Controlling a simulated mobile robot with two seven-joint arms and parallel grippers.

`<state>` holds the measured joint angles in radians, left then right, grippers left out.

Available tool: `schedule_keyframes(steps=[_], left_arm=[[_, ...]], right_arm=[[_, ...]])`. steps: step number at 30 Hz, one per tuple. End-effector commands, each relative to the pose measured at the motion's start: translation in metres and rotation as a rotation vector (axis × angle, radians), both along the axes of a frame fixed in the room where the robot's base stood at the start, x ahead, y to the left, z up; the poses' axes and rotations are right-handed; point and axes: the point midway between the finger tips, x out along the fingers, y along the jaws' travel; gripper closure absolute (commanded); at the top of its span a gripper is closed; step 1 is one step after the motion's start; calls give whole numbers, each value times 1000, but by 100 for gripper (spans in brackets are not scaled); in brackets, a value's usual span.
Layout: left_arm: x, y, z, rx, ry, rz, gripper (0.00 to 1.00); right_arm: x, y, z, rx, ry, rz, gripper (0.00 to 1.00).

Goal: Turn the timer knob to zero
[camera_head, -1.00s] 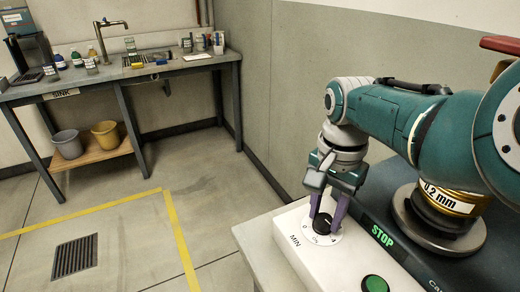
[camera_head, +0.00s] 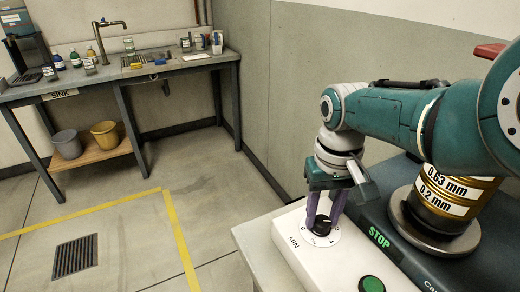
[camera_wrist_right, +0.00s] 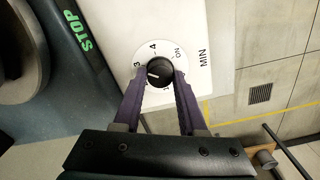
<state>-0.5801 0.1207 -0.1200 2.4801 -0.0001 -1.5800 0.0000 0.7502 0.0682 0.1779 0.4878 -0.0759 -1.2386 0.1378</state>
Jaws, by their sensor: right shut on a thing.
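The timer knob (camera_head: 322,225) is a black round knob on a white panel (camera_head: 290,262), ringed by a white dial with numbers and the word MIN. In the right wrist view the knob (camera_wrist_right: 160,70) shows a white pointer line between the fingers. My right gripper (camera_head: 325,220) comes down from above with its purple fingers on both sides of the knob, shut on it. The fingertips (camera_wrist_right: 160,75) hide part of the dial's numbers in the wrist view, so the exact reading is unclear. My left gripper is not in view.
A green button (camera_head: 372,284) and a lit green STOP label (camera_head: 380,237) are close to the knob. A stack of sieves (camera_head: 450,195) stands behind the panel to the right. A sink bench (camera_head: 150,72) stands far left, with open floor between.

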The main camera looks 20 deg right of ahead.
Motion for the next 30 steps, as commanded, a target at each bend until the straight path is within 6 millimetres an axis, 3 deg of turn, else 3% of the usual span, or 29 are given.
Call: schedule_keyframes(steps=[9,23,24,30], left_arm=[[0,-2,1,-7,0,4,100],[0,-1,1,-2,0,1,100],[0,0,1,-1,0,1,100],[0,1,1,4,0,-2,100]], right_arm=[[0,1,1,2,2,96,100],[0,1,1,2,2,107,100],[0,1,1,2,2,107,57],[0,1,1,1,1,106,34]])
